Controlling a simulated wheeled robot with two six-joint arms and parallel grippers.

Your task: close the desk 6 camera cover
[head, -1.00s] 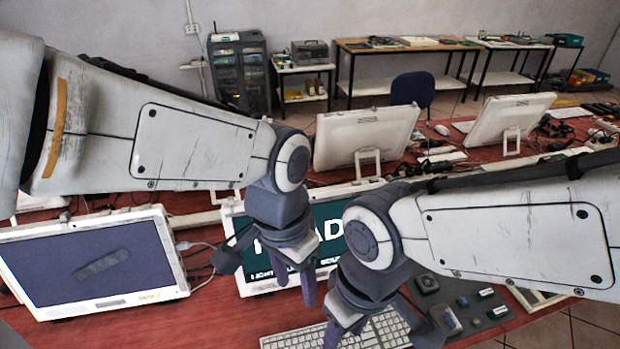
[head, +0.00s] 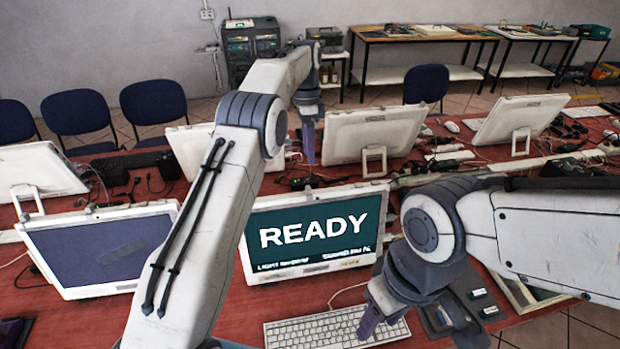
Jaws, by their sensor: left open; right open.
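A white monitor with a teal screen reading READY (head: 313,236) stands at the front middle. Smaller text below it is hard to read. I cannot make out a camera cover on it, and no desk number is legible. My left arm crosses in front of its left edge. My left gripper (head: 308,145) is open, its purple finger pointing down above and beyond the top of this monitor. My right gripper (head: 380,322) is open and low in front, over the right end of the white keyboard (head: 318,331). Neither gripper visibly holds anything.
A second monitor with a dark blue screen (head: 110,250) stands at the left. White monitors seen from behind (head: 372,137) line the far side of the red table (head: 60,315). Cables and small items clutter the middle strip. Blue chairs (head: 155,103) stand beyond.

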